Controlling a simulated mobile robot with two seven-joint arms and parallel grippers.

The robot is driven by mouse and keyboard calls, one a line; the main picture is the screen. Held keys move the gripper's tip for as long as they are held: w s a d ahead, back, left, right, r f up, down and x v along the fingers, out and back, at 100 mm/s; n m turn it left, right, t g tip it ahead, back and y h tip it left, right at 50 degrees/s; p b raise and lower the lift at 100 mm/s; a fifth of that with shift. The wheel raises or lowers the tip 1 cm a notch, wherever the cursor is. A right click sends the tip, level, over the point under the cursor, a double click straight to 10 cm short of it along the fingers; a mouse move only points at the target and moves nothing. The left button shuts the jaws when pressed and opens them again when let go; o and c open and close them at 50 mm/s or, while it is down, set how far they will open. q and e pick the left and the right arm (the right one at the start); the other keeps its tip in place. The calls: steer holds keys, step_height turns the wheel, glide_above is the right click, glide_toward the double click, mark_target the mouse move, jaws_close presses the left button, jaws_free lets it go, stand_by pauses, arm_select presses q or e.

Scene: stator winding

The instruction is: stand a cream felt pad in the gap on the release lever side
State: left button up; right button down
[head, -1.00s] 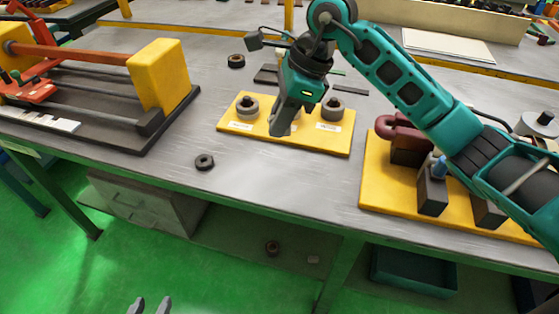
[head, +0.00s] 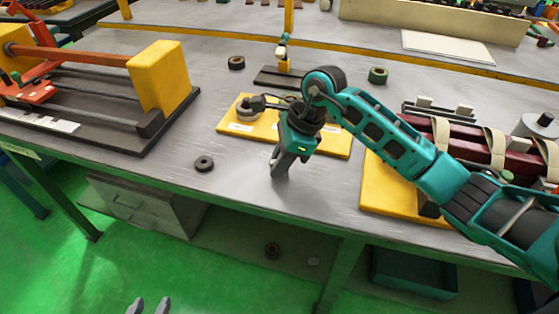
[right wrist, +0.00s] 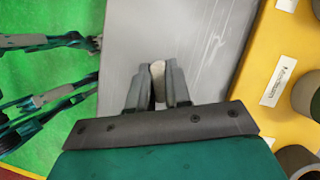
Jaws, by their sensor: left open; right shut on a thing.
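My right gripper (head: 278,174) is over the bare table near its front edge, in front of the yellow plate. In the right wrist view its two fingers (right wrist: 158,92) are shut on a small cream pad (right wrist: 158,68), whose end shows between the tips. The pad cannot be made out in the head view. I cannot tell which part is the release lever, and no gap for the pad can be clearly picked out.
The yellow plate (head: 228,127) carries round grey parts and labels. An orange and yellow machine stands on a black base (head: 110,139) at left. Dark red bars with cream bands (head: 495,150) lie above a yellow board (head: 378,190) at right. A black ring (head: 204,163) lies on the table.

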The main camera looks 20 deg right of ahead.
steer(key=shift+f, duration=0.2)
steer(key=c, duration=1.1)
jaws_free()
steer(key=shift+r, duration=0.1)
steer(key=shift+o, duration=0.2)
steer(key=shift+r, duration=0.1)
steer(key=w+v, duration=0.1)
steer(key=v, duration=1.1)
steer(key=shift+s, duration=0.45)
